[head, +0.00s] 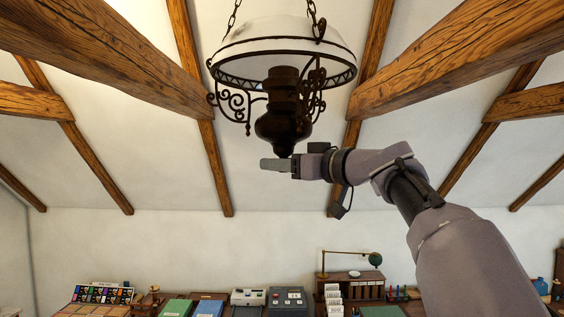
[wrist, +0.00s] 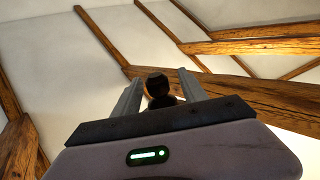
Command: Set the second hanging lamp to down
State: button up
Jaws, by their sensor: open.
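One hanging lamp (head: 283,115) shows in the head view, at the upper middle. It has a pale shade, a dark metal ring with scrollwork, and a dark rounded body that narrows to a tip at the bottom. Whether it is the second lamp cannot be told. My gripper (head: 268,164) is at the lamp's lower tip, pointing left. In the wrist view, a dark round knob (wrist: 157,84) shows between the two open fingers. It looks like the lamp's lower end; whether the fingers touch it cannot be told.
The lamp hangs on chains (head: 233,18) among sloping wooden beams (head: 460,58). A desk row with green and blue books (head: 207,308), grey boxes (head: 288,300) and a brass desk lamp (head: 350,254) stands far below along the wall. The space left of the gripper looks free.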

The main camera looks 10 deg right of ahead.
jog(key=shift+d, duration=0.2)
grip_shut()
dwell(1.1)
